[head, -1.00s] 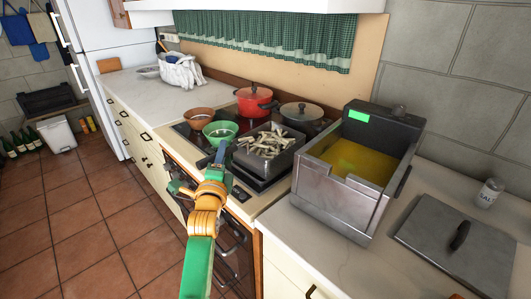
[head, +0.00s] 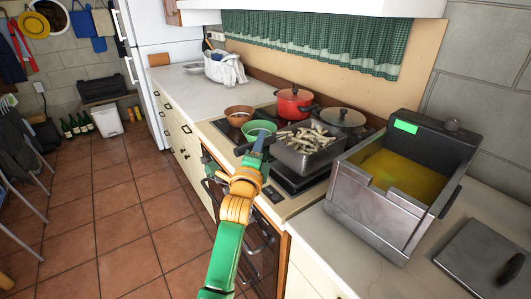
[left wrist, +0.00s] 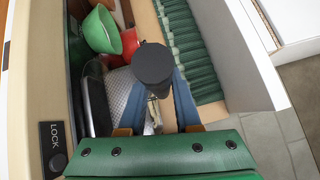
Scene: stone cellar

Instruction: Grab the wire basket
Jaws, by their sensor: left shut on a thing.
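The wire basket (head: 304,160) is a grey, boxy basket heaped with pale sticks, on or just above the cooktop in the head view. Part of its grey mesh shows in the left wrist view (left wrist: 122,92). My left gripper (head: 261,144) is at the basket's near left side. In the left wrist view its two blue fingers (left wrist: 157,88) are closed on a dark, round-ended handle (left wrist: 153,63), which appears to be the basket's. Whether the basket's underside touches the cooktop cannot be told. My right gripper is not in view.
A green bowl (head: 258,129) stands close behind the gripper, beside a brown bowl (head: 238,116). A fryer with yellow oil (head: 380,205) is at right.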

